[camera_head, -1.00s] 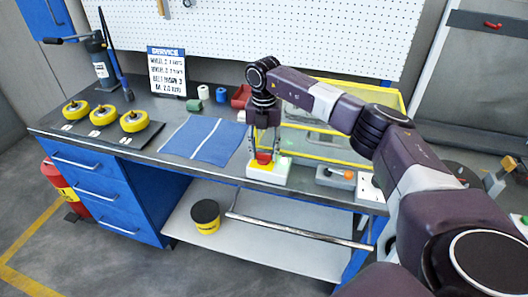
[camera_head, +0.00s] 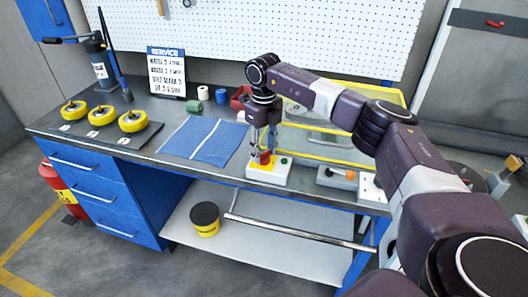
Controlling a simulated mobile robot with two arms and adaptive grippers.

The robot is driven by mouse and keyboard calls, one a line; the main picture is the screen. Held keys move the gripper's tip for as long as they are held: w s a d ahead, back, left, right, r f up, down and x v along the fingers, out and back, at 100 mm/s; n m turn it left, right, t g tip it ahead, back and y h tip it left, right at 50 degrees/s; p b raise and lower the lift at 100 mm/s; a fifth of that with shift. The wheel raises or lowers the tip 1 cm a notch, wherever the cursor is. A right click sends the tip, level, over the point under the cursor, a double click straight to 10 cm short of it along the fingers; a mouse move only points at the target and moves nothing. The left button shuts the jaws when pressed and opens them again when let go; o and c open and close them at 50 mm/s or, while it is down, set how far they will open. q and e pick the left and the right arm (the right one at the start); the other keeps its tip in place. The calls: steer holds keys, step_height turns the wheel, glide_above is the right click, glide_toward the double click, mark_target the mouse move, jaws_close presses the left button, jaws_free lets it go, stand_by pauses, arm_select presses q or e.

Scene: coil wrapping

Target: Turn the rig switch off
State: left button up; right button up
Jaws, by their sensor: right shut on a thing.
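The rig switch (camera_head: 267,174) is a white box with a yellow plate and a red knob (camera_head: 264,157), near the front edge of the bench. A small green button shows on its right side. My right gripper (camera_head: 263,152) points down over the box, its fingers around the red knob and shut on it. The fingers partly hide the knob, so its exact angle is hard to tell. My left gripper is not in view.
A yellow-framed clear guard (camera_head: 335,151) stands behind the switch. A grey box with an orange button (camera_head: 350,175) sits to its right. A blue cloth (camera_head: 203,140) and several yellow wheels (camera_head: 133,121) lie to the left. A service sign (camera_head: 167,72) stands at the back.

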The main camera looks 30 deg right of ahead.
mark_target(264, 152)
steer(key=n, duration=0.5)
steer(key=shift+w+r+n+b, duration=0.1)
steer(key=shift+n+b, duration=0.2)
steer(key=shift+b, duration=0.05)
stand_by(0.4)
steer(key=o, duration=1.2)
steer(key=shift+c, duration=0.2)
step_height(264, 152, up, 12)
